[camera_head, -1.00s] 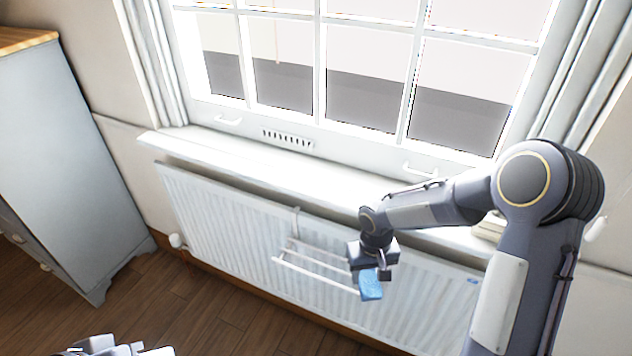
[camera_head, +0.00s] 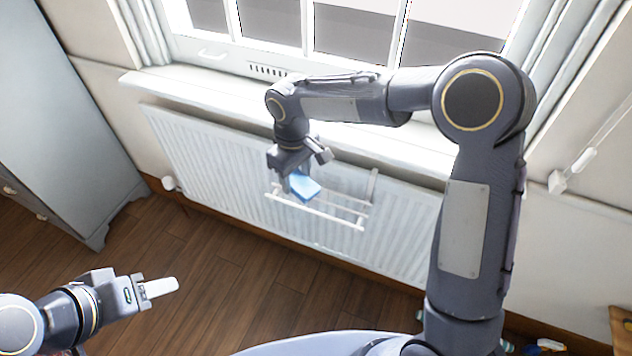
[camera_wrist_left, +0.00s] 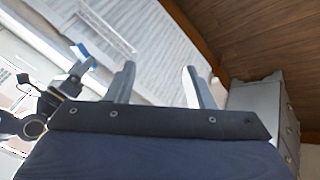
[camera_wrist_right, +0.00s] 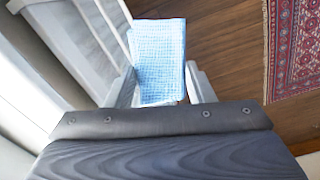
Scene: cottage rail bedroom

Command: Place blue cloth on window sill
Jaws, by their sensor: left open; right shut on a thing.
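The blue cloth (camera_head: 304,187) is a small folded piece with a fine check, held by my right gripper (camera_head: 300,172) in front of the radiator. In the right wrist view the cloth (camera_wrist_right: 160,58) fills the space between the fingers (camera_wrist_right: 158,90). The white window sill (camera_head: 215,95) runs under the window, above and behind the cloth; my right arm hides part of it. My left gripper (camera_head: 160,288) is at the lower left over the floor, away from the cloth. In the left wrist view its two fingers (camera_wrist_left: 160,85) stand apart with nothing between them.
A white radiator (camera_head: 200,150) is below the sill, with a white drying rack (camera_head: 340,215) on its front, close to the cloth. A grey cabinet (camera_head: 75,130) stands at the left. A patterned rug (camera_wrist_right: 298,50) lies on the wooden floor. The sill's left part is clear.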

